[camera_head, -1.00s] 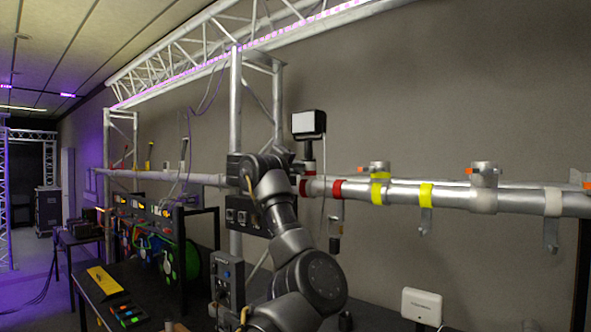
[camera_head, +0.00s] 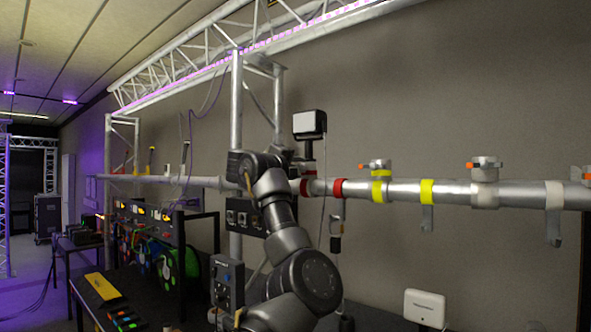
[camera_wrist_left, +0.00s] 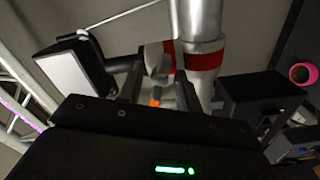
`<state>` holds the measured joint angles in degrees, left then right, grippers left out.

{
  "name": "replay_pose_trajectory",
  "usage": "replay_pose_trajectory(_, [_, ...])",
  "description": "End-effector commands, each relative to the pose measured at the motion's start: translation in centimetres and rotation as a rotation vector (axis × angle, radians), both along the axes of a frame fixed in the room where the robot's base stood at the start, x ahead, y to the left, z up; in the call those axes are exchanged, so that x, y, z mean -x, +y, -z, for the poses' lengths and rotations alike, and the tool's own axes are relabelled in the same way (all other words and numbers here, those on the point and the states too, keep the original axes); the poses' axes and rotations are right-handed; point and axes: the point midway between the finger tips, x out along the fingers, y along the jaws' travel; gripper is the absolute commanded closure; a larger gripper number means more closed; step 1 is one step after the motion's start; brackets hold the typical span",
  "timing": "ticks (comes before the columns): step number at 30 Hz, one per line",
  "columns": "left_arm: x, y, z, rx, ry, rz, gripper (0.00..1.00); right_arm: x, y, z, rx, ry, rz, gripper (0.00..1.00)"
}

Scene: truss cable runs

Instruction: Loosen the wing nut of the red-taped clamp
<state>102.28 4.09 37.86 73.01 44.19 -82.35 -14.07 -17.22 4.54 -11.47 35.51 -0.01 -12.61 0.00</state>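In the head view, the red-taped clamp (camera_head: 309,170) sits on the horizontal pipe below a small lamp, partly hidden by my left arm. My left gripper (camera_head: 294,172) is at the clamp, and its fingers are hard to make out there. In the left wrist view, the dark fingers of my left gripper (camera_wrist_left: 158,92) stand apart on either side of the clamp's grey metal part (camera_wrist_left: 156,60). A small orange wing nut (camera_wrist_left: 155,103) shows between them. I cannot tell whether a finger touches it. Red tape (camera_wrist_left: 203,61) shows close behind. My right gripper is not in view.
The lamp (camera_head: 309,123) stands just above the clamp; it also shows in the left wrist view (camera_wrist_left: 70,80). Along the pipe (camera_head: 455,192) to the right are a yellow-taped clamp (camera_head: 380,178) and another clamp (camera_head: 484,170). A hanging hook (camera_head: 336,225) is below the pipe.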

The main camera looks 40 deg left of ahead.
Motion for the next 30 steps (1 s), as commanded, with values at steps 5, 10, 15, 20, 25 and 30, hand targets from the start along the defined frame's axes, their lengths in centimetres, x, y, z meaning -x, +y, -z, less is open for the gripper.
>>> replay_pose_trajectory(5, [0.4,0.0,0.1,-0.001,-0.001,-0.001,0.65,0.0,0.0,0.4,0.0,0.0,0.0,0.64])
replay_pose_trajectory(10, [2.4,0.2,0.6,-0.004,-0.002,-0.005,0.65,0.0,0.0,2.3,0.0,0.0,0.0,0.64])
replay_pose_trajectory(15, [5.8,0.1,0.8,-0.004,-0.001,-0.006,0.65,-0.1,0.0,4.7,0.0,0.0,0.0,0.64])
replay_pose_trajectory(20, [8.6,0.0,0.6,-0.003,-0.001,-0.004,0.65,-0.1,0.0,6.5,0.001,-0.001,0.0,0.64])
replay_pose_trajectory(25, [10.4,-0.1,0.2,-0.002,-0.002,-0.001,0.65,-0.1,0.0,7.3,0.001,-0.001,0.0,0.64])
replay_pose_trajectory(30, [10.9,-0.2,0.0,0.001,0.0,0.0,0.65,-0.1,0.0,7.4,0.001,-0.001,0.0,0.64])
